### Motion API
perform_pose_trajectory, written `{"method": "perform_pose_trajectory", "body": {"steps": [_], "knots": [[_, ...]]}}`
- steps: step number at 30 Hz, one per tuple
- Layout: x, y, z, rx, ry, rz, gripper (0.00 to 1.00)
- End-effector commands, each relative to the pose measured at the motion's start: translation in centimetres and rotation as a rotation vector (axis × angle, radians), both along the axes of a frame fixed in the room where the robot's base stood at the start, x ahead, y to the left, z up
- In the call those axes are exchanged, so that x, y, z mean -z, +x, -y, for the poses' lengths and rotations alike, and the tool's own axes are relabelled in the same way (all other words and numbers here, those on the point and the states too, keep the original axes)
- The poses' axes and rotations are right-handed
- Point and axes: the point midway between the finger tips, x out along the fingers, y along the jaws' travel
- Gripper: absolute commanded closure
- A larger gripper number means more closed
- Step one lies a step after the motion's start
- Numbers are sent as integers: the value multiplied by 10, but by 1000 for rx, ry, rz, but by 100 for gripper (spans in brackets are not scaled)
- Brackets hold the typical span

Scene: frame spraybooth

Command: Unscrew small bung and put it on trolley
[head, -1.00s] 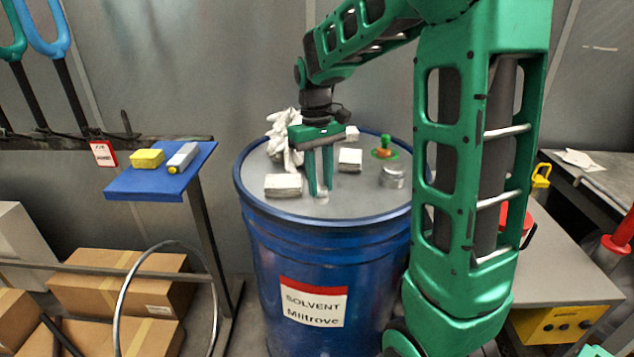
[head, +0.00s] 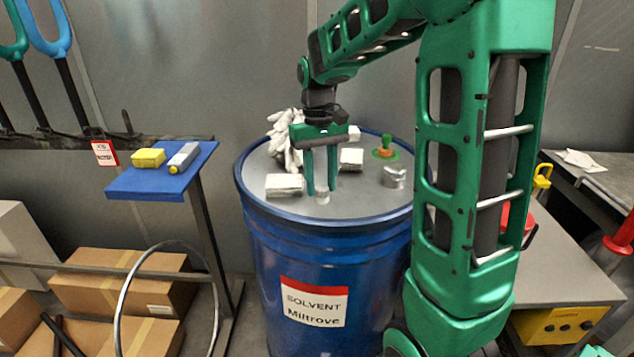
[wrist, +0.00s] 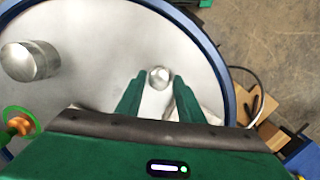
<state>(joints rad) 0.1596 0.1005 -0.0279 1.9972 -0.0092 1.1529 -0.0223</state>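The small bung (head: 322,198) is a short silvery cap at the front of the grey lid of the blue drum (head: 318,255), labelled "SOLVENT Miltrove". In the wrist view the small bung (wrist: 159,77) shows round, between my fingertips. My gripper (head: 321,190) points straight down with one green finger on each side of the bung. The wrist view shows my gripper (wrist: 160,76) open, with a narrow gap on both sides of the bung. How far the bung is screwed in cannot be seen. I cannot tell which surface is the trolley.
A larger silver cap (head: 394,177), a green-and-orange fitting (head: 385,150), white gloves (head: 287,135) and white blocks (head: 285,185) lie on the lid. A blue-topped stand (head: 140,186) at left holds a yellow block and a grey bottle. A grey table (head: 565,275) is at right.

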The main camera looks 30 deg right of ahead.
Motion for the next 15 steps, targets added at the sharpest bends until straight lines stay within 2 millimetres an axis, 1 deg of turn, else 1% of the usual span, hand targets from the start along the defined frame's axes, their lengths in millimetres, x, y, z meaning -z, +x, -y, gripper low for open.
{"method": "perform_pose_trajectory", "body": {"steps": [4,11,15], "knots": [[0,0,1,140,0,0,66],[0,0,1,232,0,-1,66],[0,-1,2,348,0,-1,66]]}}
